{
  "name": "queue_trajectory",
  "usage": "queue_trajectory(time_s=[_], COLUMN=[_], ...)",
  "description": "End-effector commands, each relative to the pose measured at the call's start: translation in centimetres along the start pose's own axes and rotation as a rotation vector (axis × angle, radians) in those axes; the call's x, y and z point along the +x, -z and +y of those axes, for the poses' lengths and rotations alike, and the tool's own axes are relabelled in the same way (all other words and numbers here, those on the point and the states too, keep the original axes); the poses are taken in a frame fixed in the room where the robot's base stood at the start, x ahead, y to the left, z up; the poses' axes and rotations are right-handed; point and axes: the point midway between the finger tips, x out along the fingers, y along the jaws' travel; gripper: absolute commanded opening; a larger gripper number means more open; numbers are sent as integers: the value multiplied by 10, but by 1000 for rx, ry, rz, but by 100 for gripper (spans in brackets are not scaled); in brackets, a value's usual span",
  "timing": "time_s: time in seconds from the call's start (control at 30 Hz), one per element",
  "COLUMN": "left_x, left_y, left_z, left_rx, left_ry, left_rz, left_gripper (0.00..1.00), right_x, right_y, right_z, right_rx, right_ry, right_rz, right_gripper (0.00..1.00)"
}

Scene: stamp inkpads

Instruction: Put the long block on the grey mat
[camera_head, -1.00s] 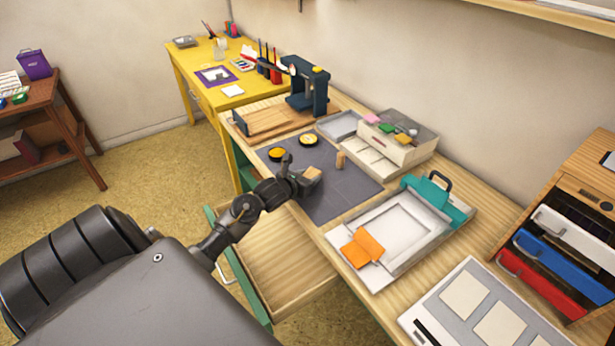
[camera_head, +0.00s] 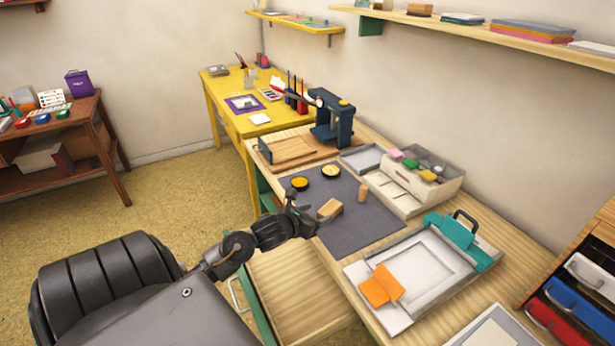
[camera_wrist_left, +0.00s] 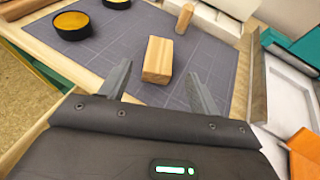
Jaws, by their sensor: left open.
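The long block (camera_head: 330,208) is a pale wooden block on the grey mat (camera_head: 350,235), near the mat's left side. In the left wrist view the long block (camera_wrist_left: 158,58) shows between and just beyond the fingertips, with a visible gap to each finger. My left gripper (camera_head: 312,212) is open and low over the mat beside the block. One finger partly covers the block's near end in the head view. My right gripper is not in view.
Two round yellow inkpads (camera_head: 300,184) and a small upright wooden piece (camera_head: 362,192) stand on the mat. A white-grey tray with an orange item (camera_head: 380,287) lies to the right. A stamp box (camera_head: 425,180) is behind. An open drawer (camera_head: 300,290) juts out in front.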

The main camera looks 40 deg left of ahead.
Motion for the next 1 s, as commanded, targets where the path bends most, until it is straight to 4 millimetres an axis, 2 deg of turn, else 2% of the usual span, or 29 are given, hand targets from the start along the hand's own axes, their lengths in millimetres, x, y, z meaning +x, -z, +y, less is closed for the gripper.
queue_trajectory(time_s=[0.1,0.3,0.9,1.0], left_x=[-20,-36,-38,-41], left_y=[1,0,-1,-8], left_z=[0,0,0,0], left_rx=[2,-1,-1,-1], left_ry=[1,0,1,1], left_rz=[0,0,-1,-1], left_gripper=[62,62,62,62], right_x=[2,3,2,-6], right_y=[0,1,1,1], right_z=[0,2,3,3], right_rx=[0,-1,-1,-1], right_ry=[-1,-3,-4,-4], right_rz=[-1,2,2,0], right_gripper=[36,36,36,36])
